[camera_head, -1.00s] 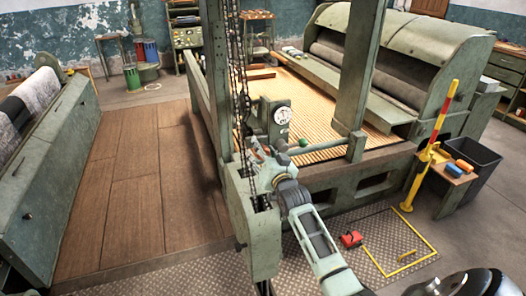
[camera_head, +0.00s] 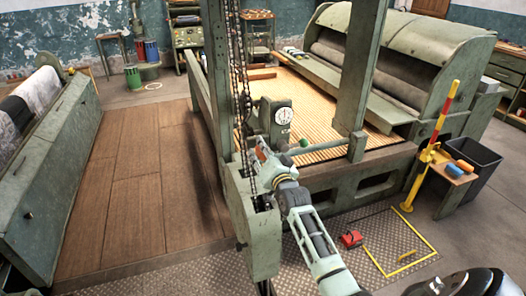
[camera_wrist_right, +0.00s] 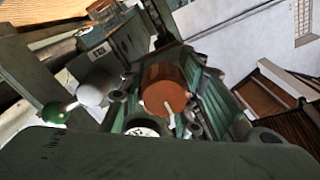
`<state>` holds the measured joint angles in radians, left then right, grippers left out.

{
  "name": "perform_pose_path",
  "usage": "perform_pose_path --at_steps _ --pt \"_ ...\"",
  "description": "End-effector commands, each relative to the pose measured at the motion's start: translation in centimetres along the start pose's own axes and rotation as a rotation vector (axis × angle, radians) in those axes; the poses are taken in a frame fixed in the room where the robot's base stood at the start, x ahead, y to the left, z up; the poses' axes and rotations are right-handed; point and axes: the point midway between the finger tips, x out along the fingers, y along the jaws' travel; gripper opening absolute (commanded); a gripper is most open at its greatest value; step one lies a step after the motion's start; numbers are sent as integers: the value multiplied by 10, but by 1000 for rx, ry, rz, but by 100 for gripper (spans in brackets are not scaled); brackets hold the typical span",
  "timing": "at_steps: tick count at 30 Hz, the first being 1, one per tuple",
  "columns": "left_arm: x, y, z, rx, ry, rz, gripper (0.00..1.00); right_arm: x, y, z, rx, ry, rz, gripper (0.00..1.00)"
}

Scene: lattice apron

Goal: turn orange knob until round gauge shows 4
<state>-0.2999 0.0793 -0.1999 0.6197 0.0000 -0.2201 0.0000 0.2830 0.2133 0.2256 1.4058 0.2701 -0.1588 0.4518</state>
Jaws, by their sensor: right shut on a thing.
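The round gauge (camera_head: 284,116) is a white dial on a green housing beside the machine's front upright. Its needle is too small to read in the head view. Part of a white dial (camera_wrist_right: 142,130) also shows in the right wrist view, cut off below. The orange knob (camera_wrist_right: 165,85) is in the middle of the right wrist view, with a pale pointer mark on its face. My right gripper (camera_head: 261,150) is at the upright, below and left of the gauge, with its fingers closed around the knob. My left gripper is not in view.
A lever with a green ball end (camera_head: 303,143) sticks out just right of my right gripper. A chain (camera_head: 243,85) hangs close on the left. A red-and-yellow post (camera_head: 440,130) and a black bin (camera_head: 480,165) stand to the right. The plank floor (camera_head: 150,190) is clear.

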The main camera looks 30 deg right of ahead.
Motion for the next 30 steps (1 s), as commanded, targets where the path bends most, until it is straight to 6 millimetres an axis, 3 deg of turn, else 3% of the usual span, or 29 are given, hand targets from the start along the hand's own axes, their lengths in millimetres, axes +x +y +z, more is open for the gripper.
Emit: perform_pose_path --at_steps 7,8,13,23,30 --pt "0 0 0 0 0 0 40 -1 3 3 7 -5 6 4" --pt "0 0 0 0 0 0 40 -1 3 3 7 -5 6 31" --pt "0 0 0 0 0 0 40 -1 3 3 6 -6 5 46" --pt "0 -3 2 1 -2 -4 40 -1 1 2 6 -3 2 46" --pt "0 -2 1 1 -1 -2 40 -27 2 2 7 -3 3 46"
